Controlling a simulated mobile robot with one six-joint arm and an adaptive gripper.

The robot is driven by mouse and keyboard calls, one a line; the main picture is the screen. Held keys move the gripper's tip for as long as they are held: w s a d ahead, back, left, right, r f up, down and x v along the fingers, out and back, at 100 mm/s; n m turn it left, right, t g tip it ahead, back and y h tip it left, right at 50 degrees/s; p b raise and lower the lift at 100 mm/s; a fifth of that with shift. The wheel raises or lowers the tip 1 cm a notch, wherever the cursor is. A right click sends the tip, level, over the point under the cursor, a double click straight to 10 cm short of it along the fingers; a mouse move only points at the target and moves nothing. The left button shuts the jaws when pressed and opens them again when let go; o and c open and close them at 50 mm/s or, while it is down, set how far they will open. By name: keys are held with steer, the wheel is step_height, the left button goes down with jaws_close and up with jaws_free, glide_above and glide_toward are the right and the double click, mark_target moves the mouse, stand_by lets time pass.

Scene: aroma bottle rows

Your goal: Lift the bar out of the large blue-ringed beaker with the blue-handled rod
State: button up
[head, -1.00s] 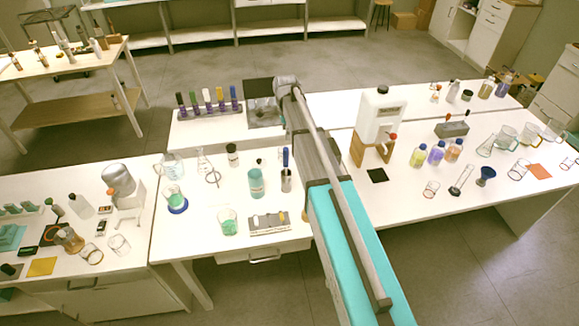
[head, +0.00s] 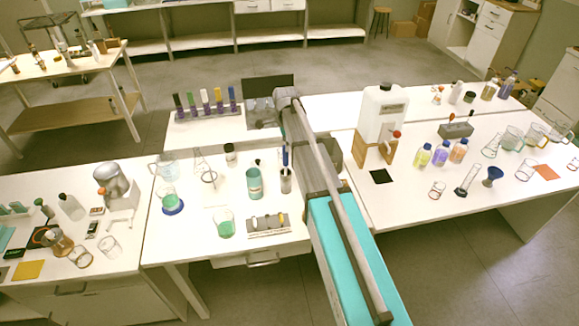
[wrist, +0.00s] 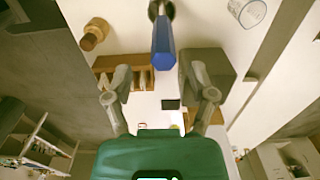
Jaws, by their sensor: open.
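The blue-handled rod (head: 285,157) stands upright in a grey holder (head: 286,182) on the middle table, left of my arm. In the wrist view its blue handle (wrist: 163,45) points toward my gripper, in line with the gap between the fingers. My gripper (wrist: 160,86) is open, with nothing between its fingers; in the head view my arm hides it. The large blue-ringed beaker (head: 169,197) holds green liquid and stands on the left of the middle table, with the blue ring (head: 173,209) round its base. The bar in it is too small to make out.
A teal bottle (head: 254,183) stands just left of the rod's holder. A smaller green beaker (head: 225,223) and a grey block with vials (head: 268,224) are in front. A large white canister (head: 382,114) on a wooden stand is right of my arm.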

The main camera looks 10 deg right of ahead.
mark_target(285, 153)
steer(key=shift+f, duration=0.2)
stand_by(0.3)
steer(key=shift+w+a+f+b, duration=0.1)
steer(key=shift+w+f+b, duration=0.05)
steer(key=shift+f+b, duration=2.4)
jaws_close()
